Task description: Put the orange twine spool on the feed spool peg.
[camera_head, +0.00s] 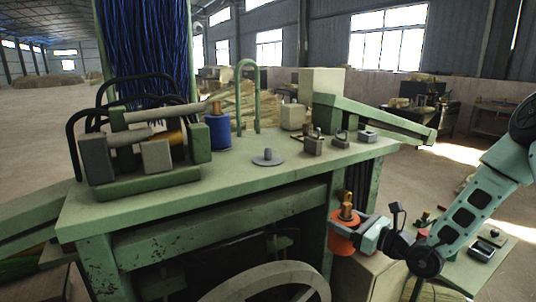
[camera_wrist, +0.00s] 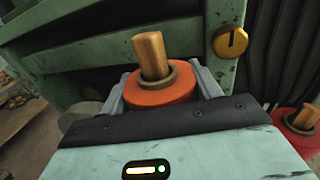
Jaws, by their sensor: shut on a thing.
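The orange twine spool (camera_head: 341,244) is in my gripper (camera_head: 356,236), beside the right end of the green bench and below its top. In the wrist view the orange spool (camera_wrist: 160,95) sits upright between the two fingers of my gripper (camera_wrist: 162,84), which is shut on its sides. A brown post (camera_wrist: 151,54) stands up from its centre; its lower end is hidden. A grey disc with a short upright peg (camera_head: 267,157), which looks like the feed spool peg, stands bare on the bench top, up and left of my gripper.
A roller frame (camera_head: 150,187) is at left, and small metal fittings (camera_head: 313,145) are at right. A red spool (camera_wrist: 301,121) is right of my gripper in the wrist view.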

